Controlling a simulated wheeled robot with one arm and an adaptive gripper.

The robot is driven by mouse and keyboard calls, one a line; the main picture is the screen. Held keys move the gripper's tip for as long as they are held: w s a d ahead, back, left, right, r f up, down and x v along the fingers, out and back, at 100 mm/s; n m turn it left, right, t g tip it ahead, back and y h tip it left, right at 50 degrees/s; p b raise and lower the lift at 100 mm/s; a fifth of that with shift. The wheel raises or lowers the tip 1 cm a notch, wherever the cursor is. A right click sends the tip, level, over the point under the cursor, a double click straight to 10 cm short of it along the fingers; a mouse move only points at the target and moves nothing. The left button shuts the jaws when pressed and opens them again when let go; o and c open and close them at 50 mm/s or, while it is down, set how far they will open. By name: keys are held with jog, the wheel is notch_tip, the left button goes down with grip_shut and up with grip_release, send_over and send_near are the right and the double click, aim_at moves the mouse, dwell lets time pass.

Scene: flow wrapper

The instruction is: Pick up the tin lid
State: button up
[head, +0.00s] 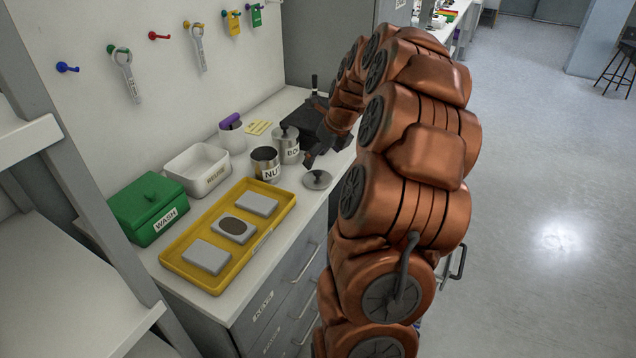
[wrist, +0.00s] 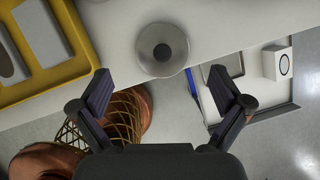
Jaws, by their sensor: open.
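The tin lid (head: 317,179) is a round grey metal disc with a dark knob. It lies loose on the white counter near its front edge, in front of the tins. In the wrist view the lid (wrist: 163,51) sits between and just beyond my fingertips. My gripper (head: 312,158) hovers above the lid in the head view, partly hidden by its own links. In the wrist view the gripper (wrist: 160,73) has its two fingers spread wide with nothing between them. An open tin marked NU (head: 265,165) stands behind the lid, to the left.
A lidded tin (head: 286,146) stands beside the open one. A yellow tray (head: 172,258) with grey blocks, a white bin (head: 197,170) and a green WASH box (head: 148,208) are to the left. In the wrist view, a white box (wrist: 277,63) sits in a shallow compartment beyond the counter edge.

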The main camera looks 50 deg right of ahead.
aim_at(318, 172)
jog(key=shift+x, duration=1.1)
jog(key=shift+s+p+x, duration=0.15)
jog(key=shift+p+x, duration=0.25)
jog(key=shift+x, duration=0.9)
jog(key=shift+s+p+x, duration=0.15)
jog(key=shift+p+x, duration=0.2)
jog(key=shift+x, duration=0.9)
jog(key=shift+d+f, duration=0.15)
jog(key=shift+c, duration=0.4)
jog(key=c, duration=0.8)
jog(key=shift+s, duration=0.1)
jog(key=shift+c, duration=1.1)
jog(key=shift+f, duration=0.1)
